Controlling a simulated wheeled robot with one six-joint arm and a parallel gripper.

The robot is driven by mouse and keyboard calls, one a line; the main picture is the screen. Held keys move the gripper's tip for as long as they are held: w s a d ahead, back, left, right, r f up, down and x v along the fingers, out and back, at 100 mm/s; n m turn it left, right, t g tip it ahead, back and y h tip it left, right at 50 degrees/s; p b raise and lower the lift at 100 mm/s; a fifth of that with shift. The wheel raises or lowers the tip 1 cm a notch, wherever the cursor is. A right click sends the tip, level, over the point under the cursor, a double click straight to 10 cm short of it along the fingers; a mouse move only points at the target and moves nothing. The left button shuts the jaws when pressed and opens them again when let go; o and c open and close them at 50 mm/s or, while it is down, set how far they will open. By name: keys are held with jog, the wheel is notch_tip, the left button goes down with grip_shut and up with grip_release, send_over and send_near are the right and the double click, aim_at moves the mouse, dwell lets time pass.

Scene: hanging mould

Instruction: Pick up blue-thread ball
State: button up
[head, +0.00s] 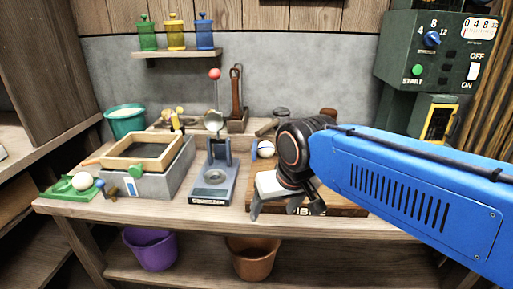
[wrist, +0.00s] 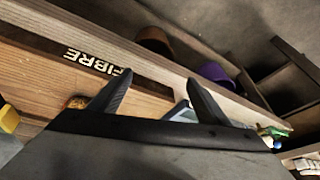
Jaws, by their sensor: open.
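A white ball with a blue mark (head: 265,149), which looks like the blue-thread ball, sits on the bench behind and left of my wrist in the head view. I cannot make it out in the wrist view. My gripper (head: 287,209) is open and empty, fingers pointing down at the bench's front edge, by the wooden FIBRE board (head: 345,207). In the wrist view, my gripper (wrist: 157,88) has its two fingers spread apart, with the FIBRE board (wrist: 150,86) beyond them. My wrist hides part of the board.
A blue-grey press stand (head: 208,186) stands left of my gripper. Further left are a grey box with a wooden frame (head: 160,185) and a green tray (head: 62,191) with a white ball (head: 83,181). A green control box (head: 432,60) hangs at the back right.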

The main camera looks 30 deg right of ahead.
jog(key=w+d+r+m, duration=0.2)
jog(key=w+r+m, duration=0.5)
notch_tip(320, 180, up, 10)
jog(key=r+m+g, duration=0.1)
jog(key=m+g, duration=0.3)
jog(key=m, duration=1.5)
send_over(266, 142)
jog(key=s+a, duration=0.1)
jog(key=s, duration=0.1)
jog(key=shift+h, duration=0.4)
jog(key=f, duration=1.2)
jog(key=shift+w+d, duration=0.3)
jog(key=shift+w, duration=0.1)
jog(key=shift+w+d+f, duration=0.1)
jog(key=shift+w+f, duration=0.05)
jog(key=shift+f, duration=0.7)
jog(key=shift+w+f, duration=0.2)
jog(key=shift+f, duration=0.7)
jog(key=shift+w+d+f, duration=0.1)
jog(key=shift+w+f, duration=0.05)
jog(key=shift+f, duration=0.7)
jog(key=c, duration=1.3)
jog(key=shift+o, duration=0.2)
